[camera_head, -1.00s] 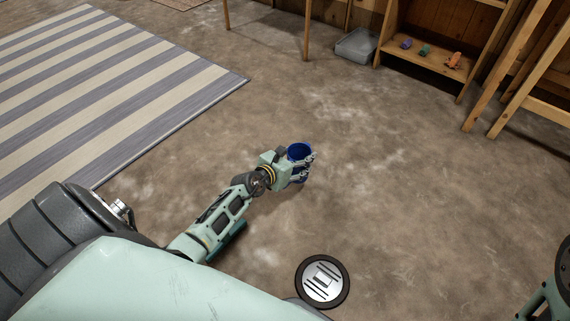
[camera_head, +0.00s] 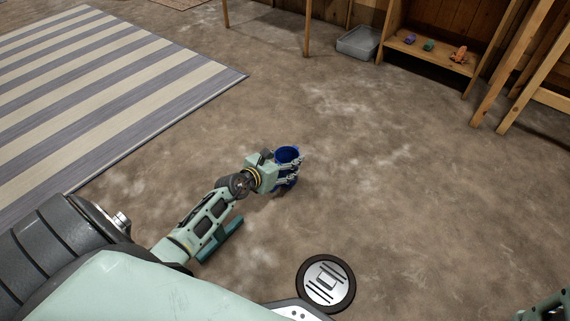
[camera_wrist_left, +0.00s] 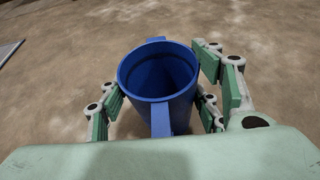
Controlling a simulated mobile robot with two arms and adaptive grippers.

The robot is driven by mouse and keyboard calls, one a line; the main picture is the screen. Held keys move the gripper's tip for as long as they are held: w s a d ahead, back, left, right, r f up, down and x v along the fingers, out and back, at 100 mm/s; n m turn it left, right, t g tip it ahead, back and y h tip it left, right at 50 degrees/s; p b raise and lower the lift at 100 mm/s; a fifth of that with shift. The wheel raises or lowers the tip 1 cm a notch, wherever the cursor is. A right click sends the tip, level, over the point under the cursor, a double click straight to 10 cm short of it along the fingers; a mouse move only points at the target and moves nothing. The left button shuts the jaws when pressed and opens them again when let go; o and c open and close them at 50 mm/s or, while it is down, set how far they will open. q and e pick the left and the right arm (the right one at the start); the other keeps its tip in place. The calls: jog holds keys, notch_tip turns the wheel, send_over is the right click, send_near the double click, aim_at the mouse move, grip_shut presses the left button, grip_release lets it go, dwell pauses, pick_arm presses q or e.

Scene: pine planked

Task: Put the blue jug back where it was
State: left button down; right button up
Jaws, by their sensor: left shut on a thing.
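The blue jug (camera_head: 287,154) is upright in my left gripper (camera_head: 288,170), near the middle of the head view. In the left wrist view the jug (camera_wrist_left: 158,78) shows its open top and looks empty inside. The fingers of my left gripper (camera_wrist_left: 160,100) are closed around its sides. Below the jug is brown floor; I cannot tell how high the jug is above it. Only a part of my right arm shows at the lower right edge of the head view, and its gripper is out of view.
A striped rug (camera_head: 95,95) lies at the left. A grey bin (camera_head: 358,43) stands on the floor at the back, beside a wooden shelf (camera_head: 425,52) with small toys, including an orange one (camera_head: 459,54). Wooden legs (camera_head: 497,90) stand at the right. The middle floor is clear.

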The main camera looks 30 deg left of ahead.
pick_arm(q)
jog(key=shift+r, duration=0.1)
jog(key=c, duration=0.6)
grip_release()
jog(key=shift+o, duration=0.2)
